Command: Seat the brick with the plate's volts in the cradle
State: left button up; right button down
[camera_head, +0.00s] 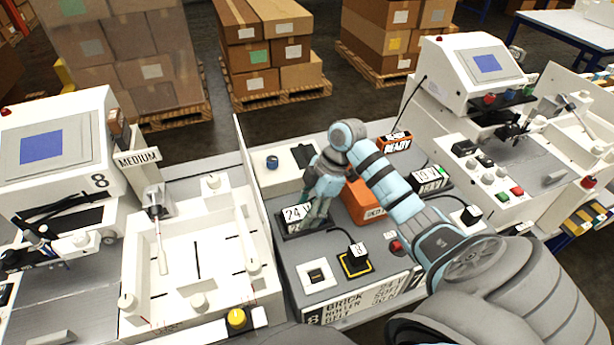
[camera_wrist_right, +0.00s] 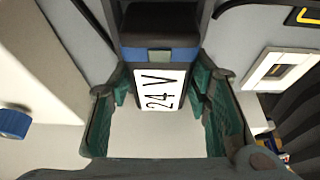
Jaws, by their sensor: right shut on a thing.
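My right gripper (camera_head: 318,208) is shut on the black brick labelled 24 V (camera_head: 297,214), at the left of the grey bench top. In the right wrist view the 24 V brick (camera_wrist_right: 160,88) lies between the green-padded fingers (camera_wrist_right: 160,110). I cannot tell whether it touches the bench. A second black brick labelled 19 V (camera_head: 430,177) lies farther right. The front plate (camera_head: 362,298) has a BRICK line that reads 24 V. I cannot tell for sure which part is the cradle. My left gripper is not in view.
A black plug (camera_head: 355,258) with a cable stands on a yellow-edged square. A white-framed socket (camera_head: 317,276) is beside it. An orange block (camera_head: 362,203) and an orange READY sign (camera_head: 395,141) are behind. A red button (camera_head: 396,247) is near my right arm.

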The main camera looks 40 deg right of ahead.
jog(key=c, duration=0.8)
grip_release()
jog(key=shift+w, duration=0.15)
jog(key=shift+c, duration=0.2)
jog(key=shift+r, duration=0.2)
jog(key=v, duration=1.2)
